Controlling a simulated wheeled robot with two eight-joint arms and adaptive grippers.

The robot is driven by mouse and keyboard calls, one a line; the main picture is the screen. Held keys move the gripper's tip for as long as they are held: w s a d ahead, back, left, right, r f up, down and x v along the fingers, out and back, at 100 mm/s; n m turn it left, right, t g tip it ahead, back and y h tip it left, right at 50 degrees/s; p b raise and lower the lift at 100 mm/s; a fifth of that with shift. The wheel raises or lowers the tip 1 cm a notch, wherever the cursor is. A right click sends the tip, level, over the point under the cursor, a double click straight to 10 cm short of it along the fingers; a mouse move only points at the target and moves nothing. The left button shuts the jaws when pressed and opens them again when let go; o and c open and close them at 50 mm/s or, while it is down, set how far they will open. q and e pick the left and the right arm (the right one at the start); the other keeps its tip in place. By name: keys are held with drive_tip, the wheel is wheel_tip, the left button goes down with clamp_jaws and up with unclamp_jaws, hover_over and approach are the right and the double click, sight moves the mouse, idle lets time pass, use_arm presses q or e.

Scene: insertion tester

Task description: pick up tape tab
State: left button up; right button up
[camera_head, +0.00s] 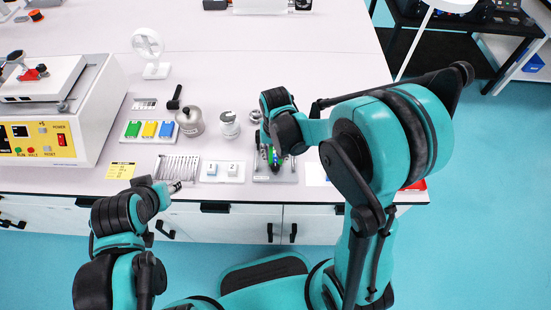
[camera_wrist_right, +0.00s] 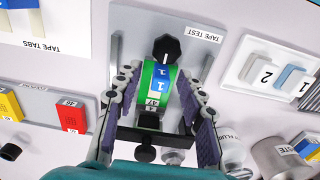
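The tape test stand, a grey plate (camera_wrist_right: 205,58) labelled TAPE TEST, carries a green block with a black knob. Blue tabs marked 1 (camera_wrist_right: 160,85) show on the green block. The white board labelled TAPE TABS (camera_wrist_right: 45,40) is at the upper left of the right wrist view, with blue pieces cut off by the frame edge. My right gripper (camera_wrist_right: 158,92) is open, its purple-padded fingers on both sides of the green block with gaps visible. In the head view its arm partly hides the stand. My left gripper (camera_head: 174,187) is small near the table's front edge; its opening is unclear.
A white plate with blocks 1 and 2 (camera_head: 222,171) and a rack of thin tools (camera_head: 176,168) lie left of the stand. Coloured blocks (camera_head: 149,130), a metal weight (camera_head: 189,122) and a jar (camera_head: 229,125) stand behind.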

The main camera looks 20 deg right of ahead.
drive_tip(key=c, duration=0.8)
drive_tip(key=shift+o, duration=0.2)
drive_tip(key=shift+r+p, duration=0.3)
drive_tip(key=shift+r, duration=0.25)
drive_tip(key=r+p, duration=0.1)
drive_tip(key=r, duration=0.1)
drive_tip(key=r+p, duration=0.1)
drive_tip(key=r, duration=0.1)
drive_tip(key=shift+s+d, duration=0.2)
drive_tip(key=shift+s, duration=0.2)
drive_tip(key=s+d+r+p, duration=0.4)
drive_tip(key=s+r+p, duration=0.4)
drive_tip(key=r, duration=0.3)
drive_tip(key=shift+s+d, duration=0.25)
drive_tip(key=shift+s, duration=0.6)
